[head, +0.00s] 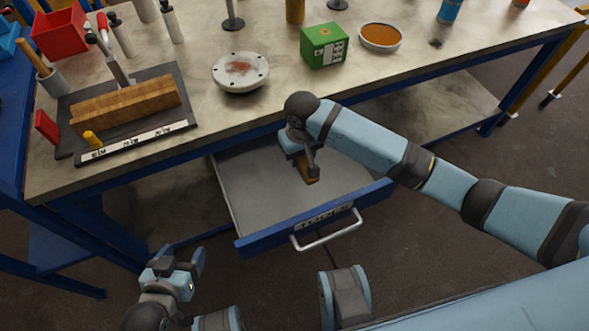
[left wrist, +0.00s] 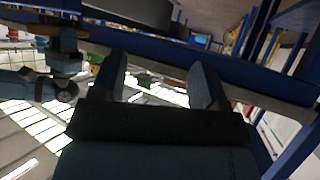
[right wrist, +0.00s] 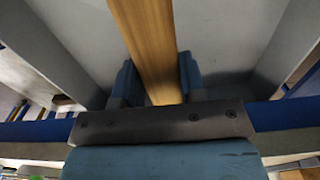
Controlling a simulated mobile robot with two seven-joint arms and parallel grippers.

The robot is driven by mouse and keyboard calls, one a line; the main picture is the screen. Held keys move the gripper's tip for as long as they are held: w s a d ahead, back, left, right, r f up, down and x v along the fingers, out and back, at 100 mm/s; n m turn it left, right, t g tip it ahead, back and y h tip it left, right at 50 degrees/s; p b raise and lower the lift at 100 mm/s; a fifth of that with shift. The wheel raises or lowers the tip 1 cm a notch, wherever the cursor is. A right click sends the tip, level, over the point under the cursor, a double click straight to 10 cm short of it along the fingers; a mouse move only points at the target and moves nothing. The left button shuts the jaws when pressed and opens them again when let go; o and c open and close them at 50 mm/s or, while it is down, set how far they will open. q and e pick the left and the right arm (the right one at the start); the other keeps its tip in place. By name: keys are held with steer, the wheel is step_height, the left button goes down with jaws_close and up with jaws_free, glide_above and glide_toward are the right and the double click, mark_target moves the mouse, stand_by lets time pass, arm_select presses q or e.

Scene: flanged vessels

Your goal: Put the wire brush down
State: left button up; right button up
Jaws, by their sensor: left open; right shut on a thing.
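The wire brush shows as a brown wooden piece (head: 306,172) under my right gripper (head: 303,160) in the head view. In the right wrist view its long wooden handle (right wrist: 150,40) runs between the two fingers, which are shut on it. Its bristles cannot be made out. The brush is over the inside of the open drawer (head: 250,190), which has a blue front labelled TOOLS. I cannot tell whether the brush touches the drawer floor. My left gripper (head: 186,264) is open and empty, low in front of the bench, left of the drawer.
The bench top (head: 210,115) carries a dark tray with a wooden block (head: 125,105), a white flange (head: 240,71), a green box (head: 324,45) and an orange-filled dish (head: 380,37). The drawer handle (head: 328,233) juts out in front. The visible drawer floor is otherwise clear.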

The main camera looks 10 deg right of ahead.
step_height(320, 180, down, 8)
steer(key=shift+f+b, duration=0.25)
steer(key=shift+b, duration=0.7)
steer(key=w, duration=0.1)
steer(key=w+b, duration=0.1)
steer(key=w, duration=0.2)
steer(key=shift+w+a+f+b, duration=0.1)
steer(key=shift+a+f+b, duration=0.25)
steer(key=shift+a+b, duration=0.05)
steer(key=shift+f, duration=0.35)
arm_select(q)
steer(key=shift+w+d+t+h, duration=0.2)
steer(key=shift+d+t+h, duration=0.1)
steer(key=shift+d, duration=0.1)
arm_select(e)
steer(key=o, duration=1.1)
steer(key=shift+f, duration=0.1)
arm_select(q)
steer(key=shift+f, duration=0.45)
